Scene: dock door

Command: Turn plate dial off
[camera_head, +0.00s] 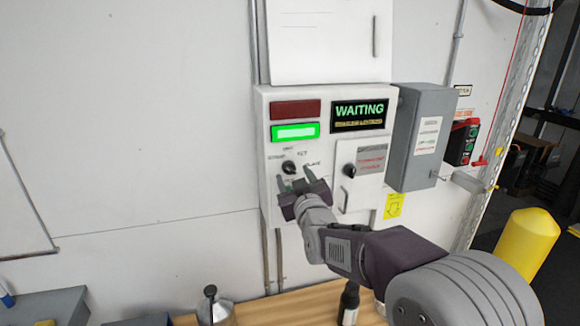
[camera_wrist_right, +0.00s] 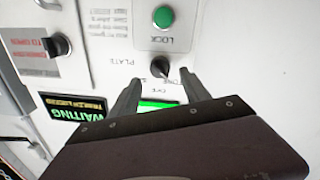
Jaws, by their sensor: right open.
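The plate dial is a small black knob (camera_head: 289,167) on the left of the white control box (camera_head: 264,190), under the lit green lamp. In the right wrist view, which is upside down, the knob (camera_wrist_right: 159,66) sits beside the printed word PLATE. My right gripper (camera_head: 294,175) is open at the box front. In the wrist view its two fingers (camera_wrist_right: 159,75) stand on either side of the knob, with a gap visible. I cannot tell whether either finger touches it, or which mark the knob points to. My left gripper is not in view.
A display (camera_head: 360,115) reads WAITING. A dark red lamp (camera_head: 296,110) is unlit above the green lamp (camera_head: 295,132). A second black knob (camera_head: 349,170) is on the small door at right. A green LOCK button (camera_wrist_right: 163,17) is near the dial. A grey box (camera_head: 408,165) stands out at right.

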